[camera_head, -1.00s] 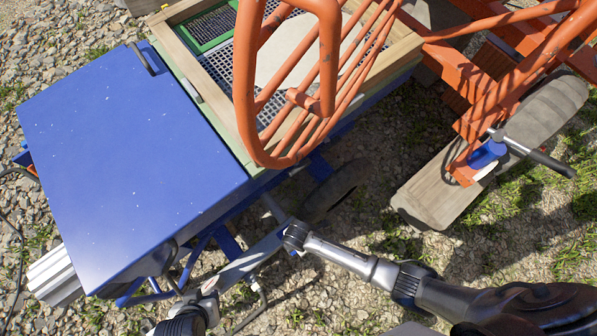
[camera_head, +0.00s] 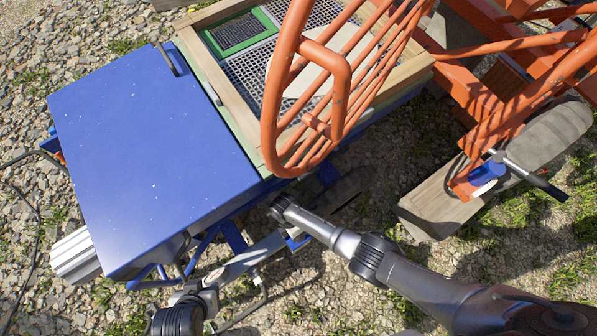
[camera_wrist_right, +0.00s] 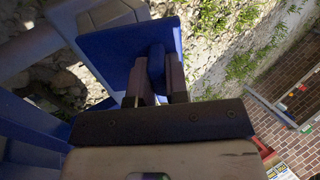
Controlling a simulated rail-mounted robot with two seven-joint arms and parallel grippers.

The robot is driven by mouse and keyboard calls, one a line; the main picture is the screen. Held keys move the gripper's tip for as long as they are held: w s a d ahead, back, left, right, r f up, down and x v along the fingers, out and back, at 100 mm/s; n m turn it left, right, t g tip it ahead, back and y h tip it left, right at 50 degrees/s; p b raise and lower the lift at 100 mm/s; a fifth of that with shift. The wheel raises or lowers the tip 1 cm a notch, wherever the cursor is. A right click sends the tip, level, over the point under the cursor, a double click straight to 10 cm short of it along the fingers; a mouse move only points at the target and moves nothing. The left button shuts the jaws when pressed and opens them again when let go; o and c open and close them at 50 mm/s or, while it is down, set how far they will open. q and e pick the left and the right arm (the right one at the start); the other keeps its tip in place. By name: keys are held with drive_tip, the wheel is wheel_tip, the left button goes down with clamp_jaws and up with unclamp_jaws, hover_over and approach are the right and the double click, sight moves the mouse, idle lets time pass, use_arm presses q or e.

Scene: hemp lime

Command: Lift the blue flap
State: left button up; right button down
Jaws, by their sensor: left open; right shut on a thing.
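The blue flap (camera_wrist_right: 108,48) shows in the right wrist view as a small blue plate with a raised blue piece on it. My right gripper (camera_wrist_right: 157,68) is shut on that raised piece, with one dark finger on each side. In the head view the right arm's links cross from the lower right to the blue machine's near side. The right fingers are hidden there. My left gripper (camera_head: 212,281) is open at the lower middle of the head view, close to the machine's near corner. Its fingers are hard to make out.
The machine's large flat blue top (camera_head: 150,150) fills the left. A wooden-framed sieve (camera_head: 243,119) adjoins it, with an orange bar guard (camera_head: 272,125) above. An orange wheeled frame (camera_head: 480,110) with a tyre (camera_head: 550,135) stands right. Gravel and grass lie around.

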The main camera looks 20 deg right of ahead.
drive_tip(key=shift+w+a+r, duration=0.2)
drive_tip(key=shift+w+r, duration=0.15)
drive_tip(key=c, duration=1.5)
unclamp_jaws()
drive_tip(key=o, duration=0.4)
drive_tip(key=shift+w, duration=0.1)
drive_tip(key=shift+f, duration=0.1)
drive_tip(key=shift+d, duration=0.1)
